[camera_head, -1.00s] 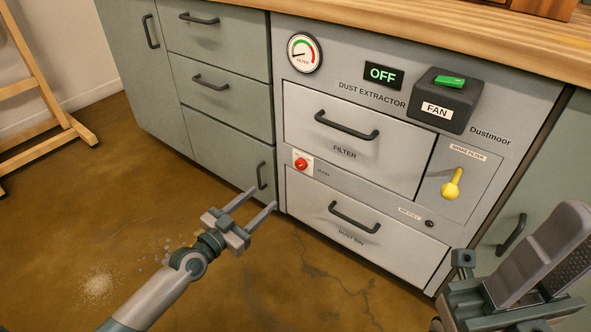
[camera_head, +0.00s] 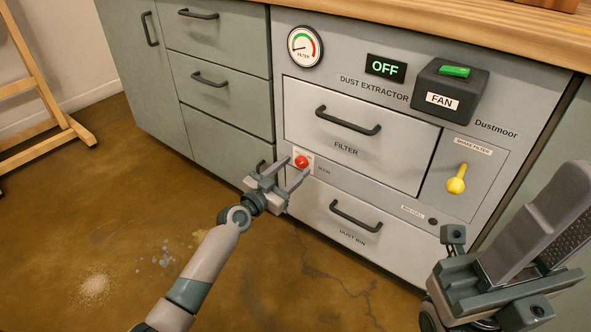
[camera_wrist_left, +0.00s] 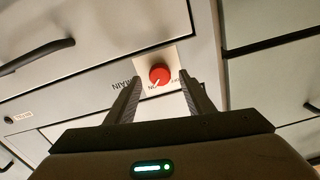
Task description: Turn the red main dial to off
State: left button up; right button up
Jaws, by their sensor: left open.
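The red main dial (camera_head: 302,161) is a small round knob on a pale plate on the dust extractor front, left of the word MAIN. In the left wrist view the dial (camera_wrist_left: 159,75) lies ahead of and between the two fingers, with its white mark toward ON. My left gripper (camera_head: 294,174) is open and empty, its fingers pointing at the dial from just in front. In the left wrist view my left gripper (camera_wrist_left: 160,95) shows a gap around the dial; contact cannot be told. My right gripper (camera_head: 500,270) is at the lower right; its jaws are unclear.
The filter drawer handle (camera_head: 347,121) stands out above the dial and the dust bin handle (camera_head: 355,216) below it. The black FAN box (camera_head: 449,90) and yellow lever (camera_head: 457,179) are to the right. The display (camera_head: 386,68) reads OFF.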

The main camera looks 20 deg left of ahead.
pick_arm(q)
jog(key=shift+x, duration=0.8)
jog(key=c, duration=1)
jog(key=shift+c, duration=0.2)
